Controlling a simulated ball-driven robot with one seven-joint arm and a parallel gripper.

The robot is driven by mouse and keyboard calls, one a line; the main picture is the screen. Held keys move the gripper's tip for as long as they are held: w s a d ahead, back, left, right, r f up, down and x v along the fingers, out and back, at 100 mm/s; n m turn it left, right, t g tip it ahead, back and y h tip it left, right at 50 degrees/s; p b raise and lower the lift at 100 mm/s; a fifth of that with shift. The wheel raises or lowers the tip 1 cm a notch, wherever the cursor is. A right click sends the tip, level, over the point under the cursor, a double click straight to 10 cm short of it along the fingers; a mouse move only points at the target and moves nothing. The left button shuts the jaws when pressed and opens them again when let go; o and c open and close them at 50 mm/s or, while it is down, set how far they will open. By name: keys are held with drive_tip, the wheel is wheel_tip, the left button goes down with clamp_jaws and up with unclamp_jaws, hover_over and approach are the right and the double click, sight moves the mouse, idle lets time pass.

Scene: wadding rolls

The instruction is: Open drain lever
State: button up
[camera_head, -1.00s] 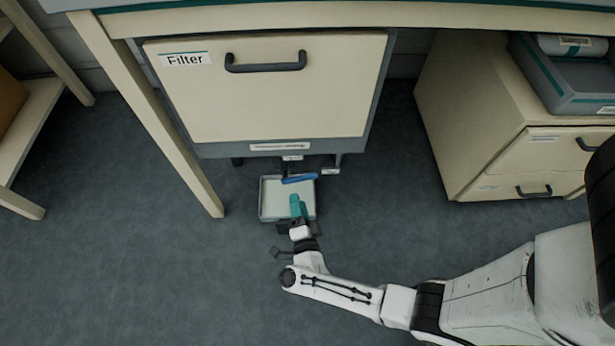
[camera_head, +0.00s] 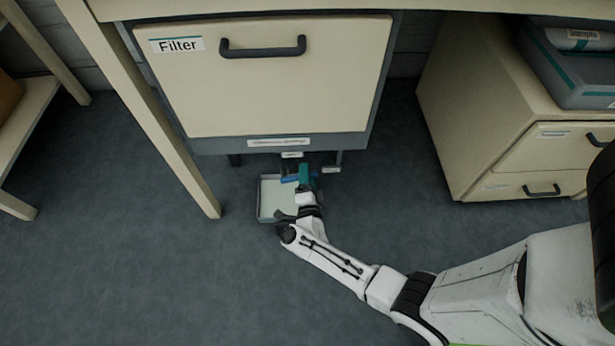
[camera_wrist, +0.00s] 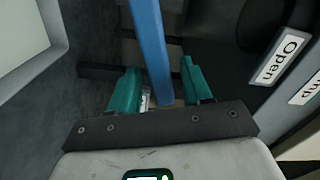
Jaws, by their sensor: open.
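The blue drain lever (camera_head: 290,179) sits low under the Filter cabinet (camera_head: 270,85). In the wrist view the lever (camera_wrist: 150,45) runs down from the top edge, and its lower end lies between the two teal fingertips. My gripper (camera_head: 305,178) is at the lever, and the fingers partly hide it in the head view. In the wrist view my gripper (camera_wrist: 158,88) is open, with a finger on each side of the lever and visible gaps. An "Open" label (camera_wrist: 279,58) shows at the right of the wrist view.
A shallow pale tray (camera_head: 268,203) lies on the floor below the lever. A table leg (camera_head: 150,115) stands to the left. A drawer cabinet (camera_head: 480,120) stands to the right. The floor (camera_head: 120,260) at the front left is clear.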

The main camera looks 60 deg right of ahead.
drive_tip(key=shift+w+d, duration=0.15)
clamp_jaws()
idle(0.4)
